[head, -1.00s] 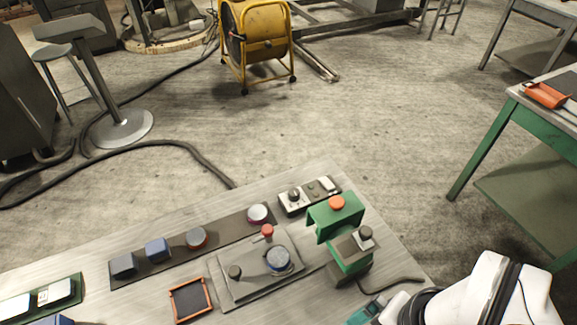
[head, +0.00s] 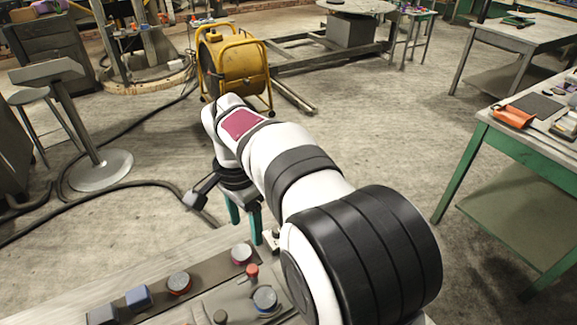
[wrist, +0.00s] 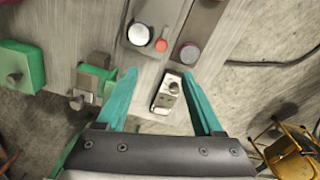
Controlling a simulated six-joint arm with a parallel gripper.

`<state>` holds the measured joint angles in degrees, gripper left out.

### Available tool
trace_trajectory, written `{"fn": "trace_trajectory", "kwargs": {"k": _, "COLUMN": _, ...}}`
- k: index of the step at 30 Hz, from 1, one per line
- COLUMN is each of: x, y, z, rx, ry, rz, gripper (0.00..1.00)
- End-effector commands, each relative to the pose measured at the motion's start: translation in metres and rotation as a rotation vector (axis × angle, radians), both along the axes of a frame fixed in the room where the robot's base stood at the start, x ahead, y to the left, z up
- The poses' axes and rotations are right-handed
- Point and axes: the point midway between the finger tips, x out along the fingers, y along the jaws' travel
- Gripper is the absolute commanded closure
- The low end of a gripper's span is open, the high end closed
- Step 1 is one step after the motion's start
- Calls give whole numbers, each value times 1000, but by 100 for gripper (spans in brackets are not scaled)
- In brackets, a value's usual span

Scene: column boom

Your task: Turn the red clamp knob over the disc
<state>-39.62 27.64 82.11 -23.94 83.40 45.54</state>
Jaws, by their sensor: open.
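The red clamp knob (head: 252,270) stands beside the round grey disc (head: 265,298) on a plate on the bench. In the wrist view the knob (wrist: 161,45) shows as a small red cap at the disc's (wrist: 138,34) lower right edge. My gripper (head: 245,232) points down near the far edge of the bench, beyond the knob in the head view. In the wrist view its teal fingers (wrist: 158,75) are spread and empty. The knob lies ahead of the fingertips and apart from them. My arm hides the bench right of the disc in the head view.
A small control box (wrist: 167,92) shows between my fingers in the wrist view. A green fixture (wrist: 22,65) stands at the left. A yellow fan (head: 232,65) stands on the floor beyond.

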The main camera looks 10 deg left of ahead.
Motion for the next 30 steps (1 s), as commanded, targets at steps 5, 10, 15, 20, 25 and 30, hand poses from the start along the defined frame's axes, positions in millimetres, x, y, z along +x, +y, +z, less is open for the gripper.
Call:
{"fn": "trace_trajectory", "kwargs": {"k": 5, "x": 0, "y": 3, "z": -30, "rx": -3, "ry": 2, "rz": -1, "gripper": 31}}
{"fn": "trace_trajectory", "kwargs": {"k": 10, "x": 0, "y": 3, "z": -83, "rx": -4, "ry": 2, "rz": -1, "gripper": 31}}
{"fn": "trace_trajectory", "kwargs": {"k": 15, "x": 0, "y": 3, "z": -128, "rx": -3, "ry": 1, "rz": -2, "gripper": 31}}
{"fn": "trace_trajectory", "kwargs": {"k": 20, "x": 1, "y": 3, "z": -151, "rx": -2, "ry": -1, "rz": -1, "gripper": 31}}
{"fn": "trace_trajectory", "kwargs": {"k": 25, "x": 1, "y": 3, "z": -158, "rx": 0, "ry": -2, "rz": -2, "gripper": 31}}
{"fn": "trace_trajectory", "kwargs": {"k": 30, "x": 1, "y": 3, "z": -158, "rx": 0, "ry": -2, "rz": -2, "gripper": 31}}
